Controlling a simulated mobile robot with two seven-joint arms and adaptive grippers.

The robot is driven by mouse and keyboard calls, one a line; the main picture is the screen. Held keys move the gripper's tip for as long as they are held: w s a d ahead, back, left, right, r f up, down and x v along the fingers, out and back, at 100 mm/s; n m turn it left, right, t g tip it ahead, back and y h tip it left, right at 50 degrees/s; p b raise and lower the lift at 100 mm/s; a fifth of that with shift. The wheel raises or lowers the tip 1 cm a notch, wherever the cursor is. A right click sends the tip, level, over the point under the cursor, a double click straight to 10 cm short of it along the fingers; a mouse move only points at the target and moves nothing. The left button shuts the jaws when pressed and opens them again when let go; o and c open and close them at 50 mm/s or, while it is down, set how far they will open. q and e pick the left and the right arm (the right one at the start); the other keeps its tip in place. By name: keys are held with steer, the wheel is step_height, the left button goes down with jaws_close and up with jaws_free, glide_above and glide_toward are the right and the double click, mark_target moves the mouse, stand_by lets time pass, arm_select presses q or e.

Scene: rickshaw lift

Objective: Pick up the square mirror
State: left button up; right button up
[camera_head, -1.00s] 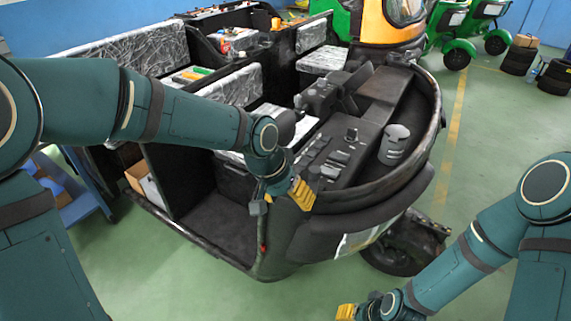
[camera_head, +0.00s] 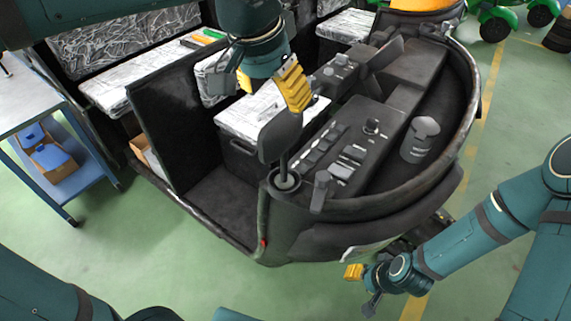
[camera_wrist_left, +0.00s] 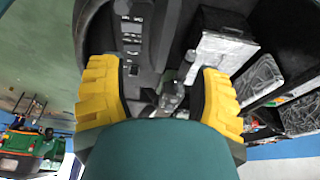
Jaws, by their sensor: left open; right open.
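The square mirror (camera_head: 280,137) is a dark rounded panel upright on a short stalk at the vehicle's front left corner. Its face is turned from the head camera or too dark to read. My left gripper (camera_head: 275,92) is just above and behind its top edge, open and empty, fingers pointing down. In the left wrist view its two yellow fingers (camera_wrist_left: 163,75) stand wide apart, with dashboard parts beyond; I cannot make out the mirror for certain there. My right gripper (camera_head: 361,287) is open and empty, low in front of the vehicle.
The black vehicle body (camera_head: 370,215) has a dashboard with switches and a grey cylinder (camera_head: 420,140). A dark partition (camera_head: 178,120) and silver seats (camera_head: 150,85) lie to the left. A blue trolley (camera_head: 80,175) stands further left. The green floor in front is open.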

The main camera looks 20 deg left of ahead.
mark_target(287, 132)
arm_select(q)
steer(key=x, duration=0.5)
steer(key=shift+f+b, duration=0.1)
steer(key=shift+b, duration=0.25)
steer(key=shift+b+x, duration=0.5)
steer(key=shift+x, duration=2.2)
steer(key=shift+s, duration=0.2)
jaws_close()
